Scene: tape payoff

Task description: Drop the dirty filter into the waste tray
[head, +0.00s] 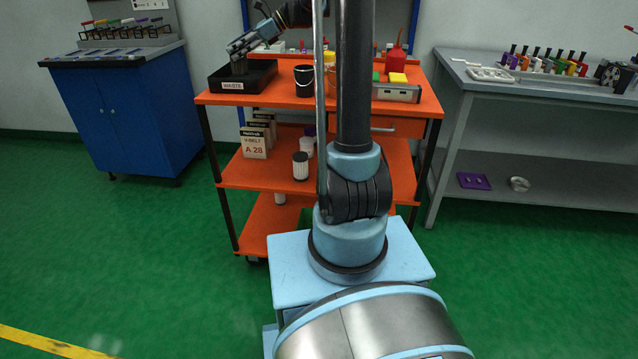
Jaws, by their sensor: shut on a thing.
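The waste tray (228,86) is a black box with a "WASTE" label on the top left of the orange cart. My gripper (238,60) is over the tray, reaching in from the upper right, and is shut on a small dark grey thing (239,68), which looks like the dirty filter. The filter is at or just above the tray's opening. The tray's front wall and my gripper hide part of it, so I cannot tell whether it touches the tray floor.
A black cup (304,81) stands right of the tray. A red bottle (396,58) and yellow block (397,78) are farther right. A blue cabinet (122,115) and grey bench (535,92) flank the cart.

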